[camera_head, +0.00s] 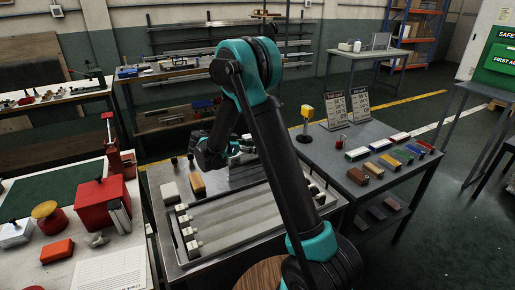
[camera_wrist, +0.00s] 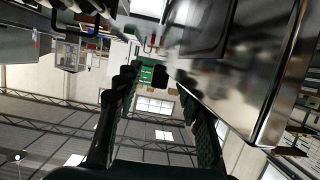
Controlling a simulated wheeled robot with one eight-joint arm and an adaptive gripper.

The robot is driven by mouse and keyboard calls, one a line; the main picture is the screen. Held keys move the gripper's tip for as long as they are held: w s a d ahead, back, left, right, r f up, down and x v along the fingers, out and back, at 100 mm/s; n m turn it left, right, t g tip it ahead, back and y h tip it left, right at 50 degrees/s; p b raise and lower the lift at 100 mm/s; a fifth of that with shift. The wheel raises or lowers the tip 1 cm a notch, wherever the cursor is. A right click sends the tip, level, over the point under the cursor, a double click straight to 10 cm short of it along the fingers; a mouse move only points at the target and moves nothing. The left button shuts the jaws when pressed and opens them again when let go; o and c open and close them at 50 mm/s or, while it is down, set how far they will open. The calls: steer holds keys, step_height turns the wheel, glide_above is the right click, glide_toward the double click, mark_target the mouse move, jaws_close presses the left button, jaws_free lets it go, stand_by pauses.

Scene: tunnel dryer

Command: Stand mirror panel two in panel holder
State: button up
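My gripper (camera_head: 232,150) is low over the back of the metal bench, pointing right, partly hidden by my arm. In the wrist view my gripper (camera_wrist: 148,77) shows two dark fingers with a gap between the tips, and nothing is held there. A large shiny panel-like surface (camera_wrist: 285,70) lies close to the right finger in that view; I cannot tell if it is a mirror panel or the bench. I cannot single out mirror panel two or the panel holder. The metal bench (camera_head: 160,190) carries long grey bars (camera_head: 230,208) and small white blocks (camera_head: 170,192).
A dark table (camera_head: 410,165) at the right bears coloured blocks (camera_head: 384,163), a yellow-topped post (camera_head: 306,112) and two upright printed cards (camera_head: 360,105). At the left a bench holds a red box (camera_head: 98,205) and an orange block (camera_head: 57,251). Open floor lies at the right.

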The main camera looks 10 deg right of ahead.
steer(key=v, duration=1.1)
steer(key=shift+a+r, duration=0.1)
steer(key=shift+a, duration=0.05)
steer(key=shift+s, duration=0.1)
